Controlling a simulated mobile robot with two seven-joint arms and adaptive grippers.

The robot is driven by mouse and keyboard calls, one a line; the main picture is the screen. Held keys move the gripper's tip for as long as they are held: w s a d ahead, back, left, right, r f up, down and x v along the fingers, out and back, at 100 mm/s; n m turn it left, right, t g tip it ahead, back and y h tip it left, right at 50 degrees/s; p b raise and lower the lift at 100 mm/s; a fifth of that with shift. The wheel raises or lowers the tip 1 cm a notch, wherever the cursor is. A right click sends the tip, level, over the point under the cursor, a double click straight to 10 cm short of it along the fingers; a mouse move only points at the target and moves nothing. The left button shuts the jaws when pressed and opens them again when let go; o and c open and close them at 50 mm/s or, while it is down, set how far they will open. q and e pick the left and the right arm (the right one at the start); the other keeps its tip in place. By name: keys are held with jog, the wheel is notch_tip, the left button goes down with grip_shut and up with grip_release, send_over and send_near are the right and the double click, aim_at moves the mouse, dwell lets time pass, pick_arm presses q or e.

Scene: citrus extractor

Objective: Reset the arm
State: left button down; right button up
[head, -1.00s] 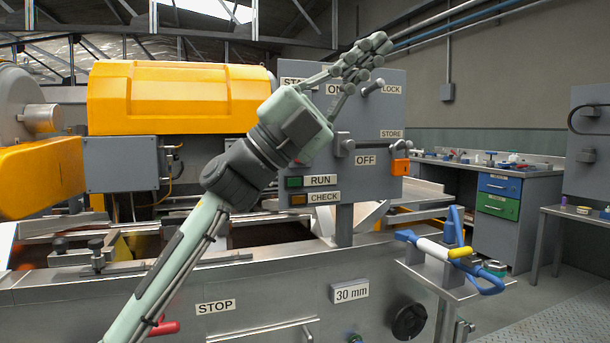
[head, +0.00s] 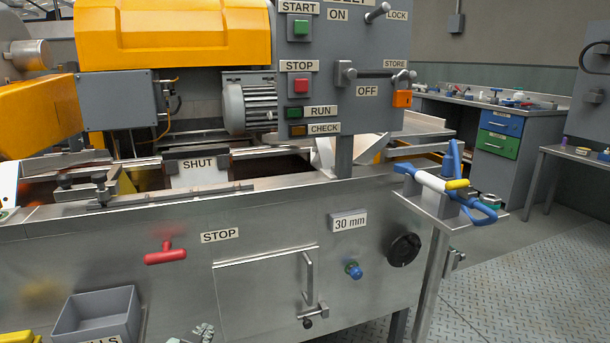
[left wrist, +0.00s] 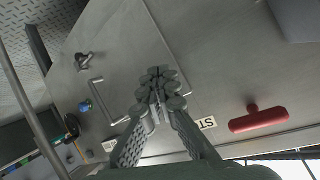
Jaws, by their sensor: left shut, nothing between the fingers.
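My left gripper (head: 200,333) shows only as grey fingertips at the bottom edge of the head view, low in front of the machine's steel front. In the left wrist view the same gripper (left wrist: 158,88) is shut, its fingers together with nothing between them. Behind it in that view is the steel front (left wrist: 215,50), apart from the fingers as far as I can tell. The rest of my left arm is below the head view. My right gripper is in neither view.
The control panel (head: 340,55) stands above the machine. A red handle (head: 165,254) and a door handle (head: 308,280) stick out of the front. A grey bin (head: 97,315) is at lower left. A blue and white tool (head: 440,182) lies on a small stand at right.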

pick_arm(q)
jog(key=s+a+f+g, duration=0.2)
jog(key=s+f, duration=0.4)
jog(key=s, duration=0.3)
jog(key=s+a+f+n+g, duration=0.1)
jog(key=s+f+g, duration=0.3)
jog(key=s, duration=0.5)
jog(key=s+a+f+g, duration=0.3)
jog(key=s+f, duration=0.6)
jog(key=s, duration=0.1)
jog(key=shift+n+g+y, duration=0.3)
jog(key=c, duration=2.3)
grip_release()
jog(key=shift+d+f, duration=0.1)
